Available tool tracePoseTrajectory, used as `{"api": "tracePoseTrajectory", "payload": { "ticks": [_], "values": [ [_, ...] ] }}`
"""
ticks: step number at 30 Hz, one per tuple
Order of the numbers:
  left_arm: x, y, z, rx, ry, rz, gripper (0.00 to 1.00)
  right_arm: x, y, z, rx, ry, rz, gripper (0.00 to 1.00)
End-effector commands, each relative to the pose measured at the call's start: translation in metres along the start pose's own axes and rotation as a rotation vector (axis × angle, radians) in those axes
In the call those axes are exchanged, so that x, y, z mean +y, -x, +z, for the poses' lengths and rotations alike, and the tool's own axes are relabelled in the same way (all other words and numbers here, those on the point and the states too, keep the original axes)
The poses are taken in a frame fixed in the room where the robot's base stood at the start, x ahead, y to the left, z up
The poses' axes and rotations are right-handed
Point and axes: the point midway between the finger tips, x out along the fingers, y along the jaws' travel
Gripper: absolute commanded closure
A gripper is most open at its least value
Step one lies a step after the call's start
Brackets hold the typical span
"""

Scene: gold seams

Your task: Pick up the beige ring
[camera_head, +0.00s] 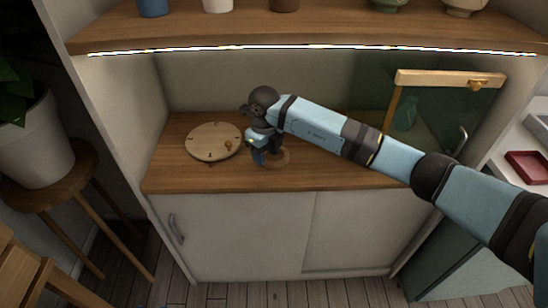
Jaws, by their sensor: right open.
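The beige ring (285,158) lies flat on the wooden counter, just right of the round wooden disc. My right gripper (260,160) points down at the ring's left side, and its jaws are open. The gripper hides part of the ring, and I cannot tell whether a finger touches it. My left gripper is not in view.
The round wooden disc (205,145) with a small knob lies close on the left. A glass panel with a wooden top rail (440,78) stands at the right of the counter (330,177). A lit shelf (300,35) with pots hangs above. The front counter strip is clear.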

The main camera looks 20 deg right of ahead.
Motion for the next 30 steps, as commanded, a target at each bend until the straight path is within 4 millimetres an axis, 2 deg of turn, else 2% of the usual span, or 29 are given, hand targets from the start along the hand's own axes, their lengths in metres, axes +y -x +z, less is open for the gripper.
{"api": "tracePoseTrajectory", "payload": {
  "ticks": [1, 3, 10, 16, 17, 25, 30],
  "values": [
    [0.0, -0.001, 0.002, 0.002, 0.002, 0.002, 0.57, 0.0, -0.01, -0.001, 0.001, -0.001, 0.001, 0.52],
    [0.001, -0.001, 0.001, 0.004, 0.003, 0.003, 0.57, 0.0, -0.016, -0.001, 0.0, 0.0, 0.002, 0.52],
    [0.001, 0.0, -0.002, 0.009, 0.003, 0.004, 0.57, 0.0, -0.018, -0.001, -0.001, 0.0, 0.0, 0.52],
    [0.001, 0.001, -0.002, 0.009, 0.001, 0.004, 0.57, 0.0, -0.018, -0.001, -0.001, 0.0, 0.0, 0.98],
    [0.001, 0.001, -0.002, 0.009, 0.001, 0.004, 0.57, 0.0, -0.017, -0.001, -0.001, 0.0, 0.0, 1.0],
    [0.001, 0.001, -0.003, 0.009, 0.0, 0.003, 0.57, 0.0, -0.016, -0.001, -0.001, 0.0, 0.0, 1.0],
    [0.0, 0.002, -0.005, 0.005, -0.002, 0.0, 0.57, -0.001, 0.006, 0.0, -0.003, 0.0, -0.003, 1.0]
  ]
}}
